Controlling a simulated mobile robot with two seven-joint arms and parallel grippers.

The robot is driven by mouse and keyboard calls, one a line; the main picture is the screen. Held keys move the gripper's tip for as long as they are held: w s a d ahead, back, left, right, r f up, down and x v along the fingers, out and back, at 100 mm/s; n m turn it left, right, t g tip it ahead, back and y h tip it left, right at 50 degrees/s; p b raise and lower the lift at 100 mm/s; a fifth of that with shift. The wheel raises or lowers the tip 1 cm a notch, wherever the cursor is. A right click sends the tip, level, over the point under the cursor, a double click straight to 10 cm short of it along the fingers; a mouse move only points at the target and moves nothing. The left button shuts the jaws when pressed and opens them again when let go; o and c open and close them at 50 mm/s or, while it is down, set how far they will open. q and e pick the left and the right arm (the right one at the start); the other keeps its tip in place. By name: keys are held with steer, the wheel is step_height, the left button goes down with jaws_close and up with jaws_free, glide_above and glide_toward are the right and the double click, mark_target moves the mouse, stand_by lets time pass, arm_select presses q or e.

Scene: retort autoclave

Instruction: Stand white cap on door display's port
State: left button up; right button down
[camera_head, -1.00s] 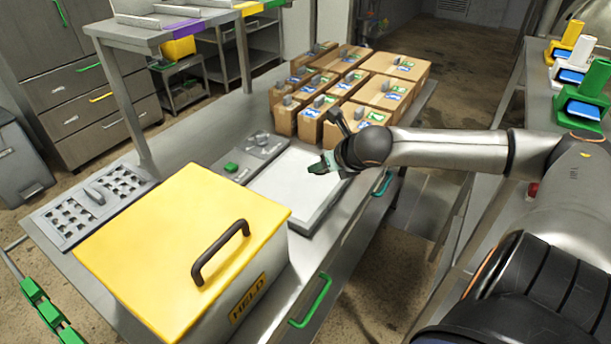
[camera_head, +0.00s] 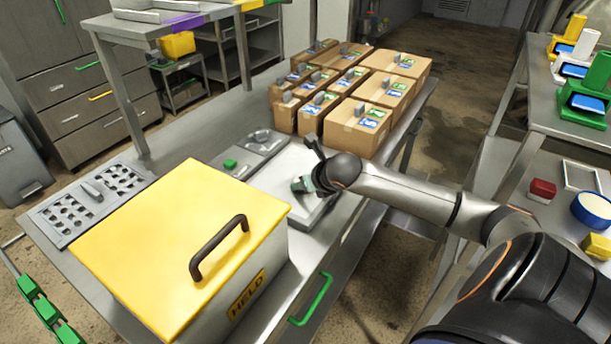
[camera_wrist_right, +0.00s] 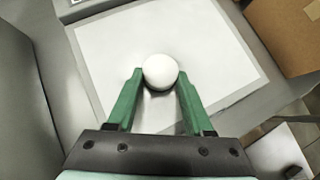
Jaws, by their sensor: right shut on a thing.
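My right gripper (camera_head: 302,185) is low over the white tray panel on the table. In the right wrist view its green fingers (camera_wrist_right: 160,82) are closed on the sides of a round white cap (camera_wrist_right: 160,71), seen from above with a small shadow below it. In the head view the cap is hidden or too small to make out. Stands with blue screens and upright cylinders are at the upper right: a yellow one (camera_head: 562,47), a white one (camera_head: 572,70) and a green one (camera_head: 583,103). I cannot tell which is the door display. My left gripper is not in view.
The tray panel (camera_head: 280,178) lies between a yellow-lidded box (camera_head: 170,245) with a dark handle and several cardboard boxes (camera_head: 352,130). A perforated tray (camera_head: 75,205) is at the left. On the right bench are a red block (camera_head: 542,189) and a blue round thing (camera_head: 592,208).

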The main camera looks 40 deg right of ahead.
steer(key=shift+c, duration=1.4)
jaws_free()
